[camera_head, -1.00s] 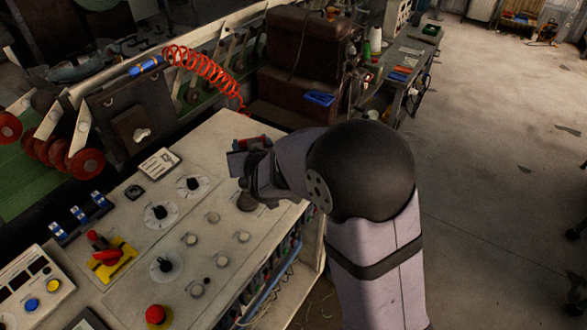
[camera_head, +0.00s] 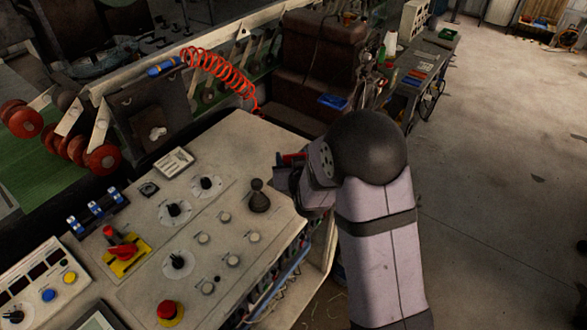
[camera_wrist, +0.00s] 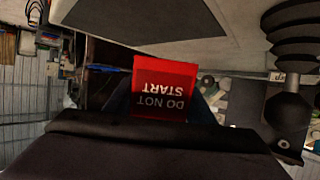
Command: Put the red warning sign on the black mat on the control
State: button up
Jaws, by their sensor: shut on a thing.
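The red warning sign (camera_wrist: 165,88) reads "DO NOT START" upside down in the wrist view. Its red edge also shows in the head view (camera_head: 293,157). My gripper (camera_head: 287,177) is shut on the sign at the far right part of the control desk (camera_head: 245,150). My fingers are mostly hidden behind the sign in the wrist view. A dark flat patch (camera_wrist: 140,17) at the top of the wrist view, on a pale surface, looks like the black mat. I cannot make out the mat in the head view. I cannot tell whether the sign touches anything.
A dark ribbed joystick (camera_head: 259,197) stands just left of my gripper; it is large at right in the wrist view (camera_wrist: 288,100). Knobs and buttons (camera_head: 203,238) cover the desk's middle. A red coiled hose (camera_head: 220,70) hangs behind the desk. The desk's far strip looks clear.

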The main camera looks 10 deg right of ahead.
jog(key=shift+f, duration=0.4)
jog(key=shift+f, duration=0.1)
jog(key=shift+f+p, duration=0.55)
jog(key=shift+f, duration=1.45)
jog(key=shift+f, duration=0.1)
jog(key=shift+f, duration=0.1)
jog(key=o, duration=1)
jog(key=shift+o, duration=0.2)
